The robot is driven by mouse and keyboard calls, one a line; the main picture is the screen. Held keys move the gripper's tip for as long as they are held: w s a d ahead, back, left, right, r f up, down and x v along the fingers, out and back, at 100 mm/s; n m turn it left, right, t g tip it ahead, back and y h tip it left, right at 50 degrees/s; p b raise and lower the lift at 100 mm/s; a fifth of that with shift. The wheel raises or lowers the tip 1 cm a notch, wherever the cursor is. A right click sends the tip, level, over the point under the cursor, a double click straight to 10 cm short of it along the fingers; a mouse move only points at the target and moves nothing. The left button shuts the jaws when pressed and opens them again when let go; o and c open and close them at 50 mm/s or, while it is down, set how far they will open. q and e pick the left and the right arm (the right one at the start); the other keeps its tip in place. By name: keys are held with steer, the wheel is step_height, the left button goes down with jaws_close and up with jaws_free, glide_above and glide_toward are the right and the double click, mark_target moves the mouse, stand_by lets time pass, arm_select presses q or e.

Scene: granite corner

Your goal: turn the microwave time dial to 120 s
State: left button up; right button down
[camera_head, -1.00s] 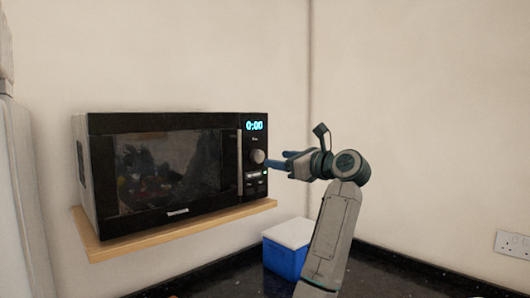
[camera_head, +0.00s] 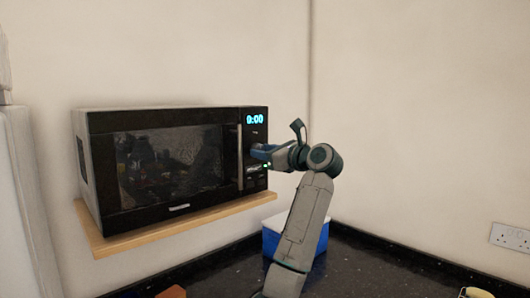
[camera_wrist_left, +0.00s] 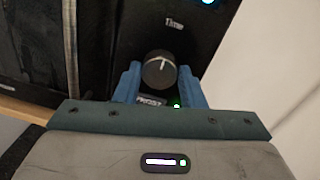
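The black microwave (camera_head: 165,170) has a lit display (camera_head: 255,119) reading 0:00. Its round time dial (camera_wrist_left: 159,70) shows in the left wrist view, dark grey with a pale mark pointing up, under the word "Time". In the head view my gripper hides the dial. My left gripper (camera_head: 259,151) is at the control panel; in the left wrist view its blue fingers (camera_wrist_left: 160,84) stand apart, one on each side of the dial. Whether they touch it I cannot tell. My right gripper is not in view.
The microwave stands on a wooden shelf (camera_head: 185,228) against the wall. A blue box with a white lid (camera_head: 272,241) is on the dark counter (camera_head: 375,268), partly behind my arm. A wall socket (camera_head: 511,238) is at the right.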

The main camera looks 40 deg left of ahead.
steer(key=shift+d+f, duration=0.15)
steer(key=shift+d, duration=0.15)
arm_select(q)
steer(key=m+t+b, duration=0.1)
steer(key=m, duration=1.1)
steer(key=m+b, duration=0.1)
steer(key=m, duration=1.1)
steer(key=shift+s+f+m+t+y, duration=0.1)
steer(key=shift+f+m+t+y, duration=0.05)
steer(key=shift+m+t+y, duration=0.2)
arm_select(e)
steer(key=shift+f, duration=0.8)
arm_select(q)
steer(key=shift+m, duration=0.25)
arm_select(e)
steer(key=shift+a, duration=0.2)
arm_select(q)
steer(key=shift+f, duration=0.1)
